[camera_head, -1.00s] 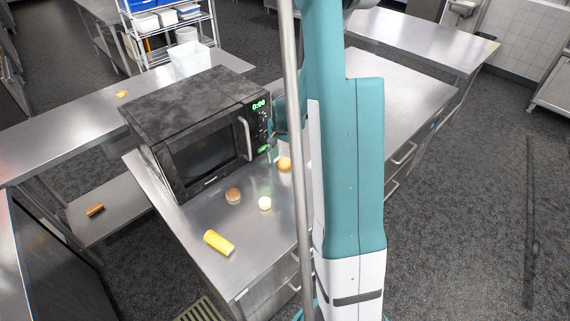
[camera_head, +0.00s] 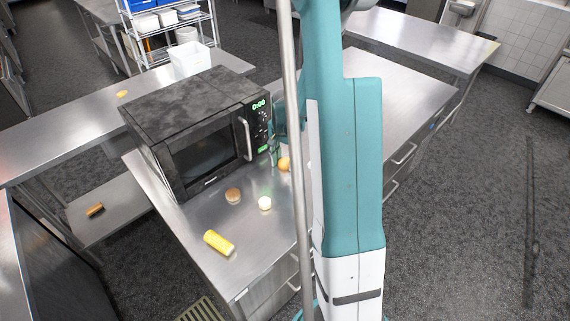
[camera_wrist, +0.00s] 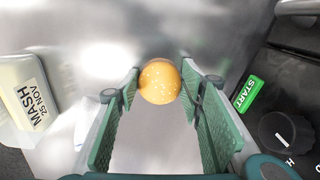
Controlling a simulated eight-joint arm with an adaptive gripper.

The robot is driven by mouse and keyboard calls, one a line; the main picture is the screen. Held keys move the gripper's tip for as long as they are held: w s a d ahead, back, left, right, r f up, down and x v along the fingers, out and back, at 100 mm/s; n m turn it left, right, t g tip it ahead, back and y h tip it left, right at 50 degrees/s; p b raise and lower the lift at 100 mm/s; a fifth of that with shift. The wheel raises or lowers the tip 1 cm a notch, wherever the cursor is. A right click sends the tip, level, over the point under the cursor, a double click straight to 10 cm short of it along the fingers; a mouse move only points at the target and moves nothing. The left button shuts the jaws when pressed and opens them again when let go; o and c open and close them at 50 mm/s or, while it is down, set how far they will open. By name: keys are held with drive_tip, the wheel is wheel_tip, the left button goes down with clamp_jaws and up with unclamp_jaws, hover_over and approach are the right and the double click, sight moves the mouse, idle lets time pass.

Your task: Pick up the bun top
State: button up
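The bun top (camera_wrist: 160,82) is round, golden and dotted with pale seeds. In the wrist view it sits between the tips of my gripper's two green fingers (camera_wrist: 160,92), close to both; I cannot tell if they touch it. My gripper is open, with a wide gap between the fingers. In the head view the bun top (camera_head: 284,164) shows on the steel counter right of the microwave, partly behind my arm and a pole. My gripper (camera_head: 275,158) shows only in part there, just beside the bun.
The black microwave (camera_head: 205,135) stands close beside my gripper; its start button (camera_wrist: 246,93) and knob show in the wrist view. A brown disc (camera_head: 233,195), a pale round piece (camera_head: 264,203) and a yellow cylinder (camera_head: 219,242) lie nearer.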

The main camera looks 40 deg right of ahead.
sight(284, 161)
drive_tip(key=shift+r, duration=0.15)
wheel_tip(284, 161, up, 10)
idle(1.0)
